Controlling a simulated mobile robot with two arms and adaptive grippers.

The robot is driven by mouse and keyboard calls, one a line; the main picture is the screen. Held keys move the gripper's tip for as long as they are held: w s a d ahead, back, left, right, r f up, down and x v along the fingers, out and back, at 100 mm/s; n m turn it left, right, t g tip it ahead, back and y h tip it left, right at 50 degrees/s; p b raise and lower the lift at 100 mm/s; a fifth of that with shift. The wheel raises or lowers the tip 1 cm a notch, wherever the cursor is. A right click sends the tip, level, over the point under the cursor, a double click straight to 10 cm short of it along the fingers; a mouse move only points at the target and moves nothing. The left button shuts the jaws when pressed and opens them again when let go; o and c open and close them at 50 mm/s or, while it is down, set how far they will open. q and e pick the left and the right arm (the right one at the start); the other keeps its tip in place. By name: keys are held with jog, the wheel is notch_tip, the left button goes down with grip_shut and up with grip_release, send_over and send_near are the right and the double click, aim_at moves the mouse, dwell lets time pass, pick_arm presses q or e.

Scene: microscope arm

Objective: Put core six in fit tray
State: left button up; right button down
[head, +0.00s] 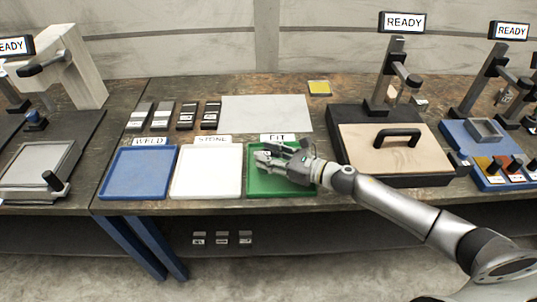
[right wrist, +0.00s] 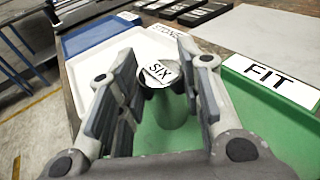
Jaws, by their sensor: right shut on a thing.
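The fit tray (head: 281,187) is green, with a white FIT label (head: 278,138) at its back edge. My right gripper (head: 268,158) is over its back left part in the head view. In the right wrist view, core six (right wrist: 172,110), a green-grey cylinder with a SIX label (right wrist: 158,71) on its top, stands upright between the fingers of my right gripper (right wrist: 160,85). The gripper is shut on it. The green tray surface lies below and beside it. I cannot tell whether the core touches the tray floor. My left gripper is not in view.
The white STONE tray (head: 206,188) and blue WELD tray (head: 139,190) stand to the left. Several dark and grey blocks (head: 186,115) and a grey sheet (head: 266,112) lie behind. A box with a black handle (head: 398,137) stands right. Small labelled pieces (head: 222,238) lie on the lower shelf.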

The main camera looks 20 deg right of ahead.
jog(key=c, duration=1.4)
grip_release()
jog(key=o, duration=0.4)
jog(key=b+v, duration=0.2)
jog(key=v, duration=0.8)
jog(key=shift+f+b, duration=0.1)
jog(key=shift+b, duration=0.2)
jog(key=shift+v, duration=1.05)
